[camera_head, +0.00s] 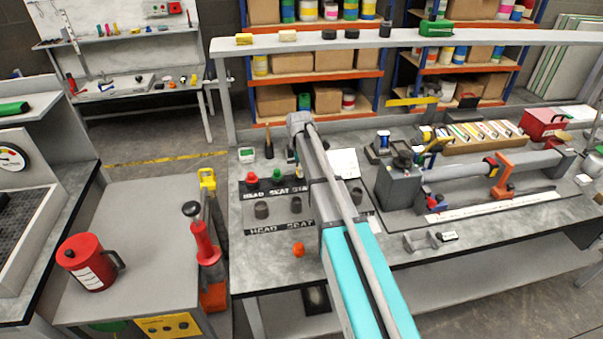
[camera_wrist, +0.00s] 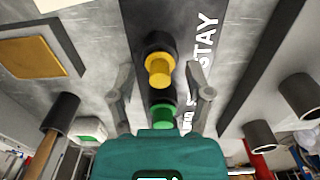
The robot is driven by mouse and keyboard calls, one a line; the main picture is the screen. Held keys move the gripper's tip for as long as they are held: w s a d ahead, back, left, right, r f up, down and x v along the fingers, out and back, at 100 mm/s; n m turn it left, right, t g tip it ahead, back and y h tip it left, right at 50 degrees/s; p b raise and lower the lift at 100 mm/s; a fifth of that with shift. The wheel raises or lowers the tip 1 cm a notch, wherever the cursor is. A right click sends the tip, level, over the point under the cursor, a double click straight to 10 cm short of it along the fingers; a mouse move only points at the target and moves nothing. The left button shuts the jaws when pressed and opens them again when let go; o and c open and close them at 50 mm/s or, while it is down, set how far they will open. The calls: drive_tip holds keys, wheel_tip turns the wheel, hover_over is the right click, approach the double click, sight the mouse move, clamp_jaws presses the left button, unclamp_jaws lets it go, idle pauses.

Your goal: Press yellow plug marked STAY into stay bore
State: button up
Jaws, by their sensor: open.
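The yellow plug (camera_wrist: 160,71) shows in the wrist view, beside the white STAY lettering (camera_wrist: 205,38) on a dark strip. A dark round collar (camera_wrist: 159,42) adjoins its far end; I cannot tell whether the plug is seated in it. My gripper (camera_wrist: 159,80) is open, with one finger on each side of the yellow plug and visible gaps between. A green plug (camera_wrist: 163,117) lies between the yellow plug and my teal gripper body. In the head view my arm hides the yellow plug and my gripper. I cannot identify the stay bore with certainty.
In the head view, a red plug (camera_head: 252,178) and green plug (camera_head: 278,174) stand near the HEAD and SEAT labels. Dark bores (camera_head: 261,210) sit in front of them. An orange piece (camera_head: 298,250) lies near the bench front. A grey fixture (camera_head: 399,188) stands right.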

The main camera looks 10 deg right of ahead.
clamp_jaws()
idle(0.3)
drive_tip(key=shift+r, duration=0.15)
wheel_tip(320, 180, up, 3)
drive_tip(key=p, duration=0.2)
drive_tip(key=shift+f+p, duration=0.2)
drive_tip(key=shift+p, duration=0.2)
drive_tip(key=s+r+p, duration=1)
drive_tip(key=s, duration=0.4)
drive_tip(key=shift+a, duration=0.3)
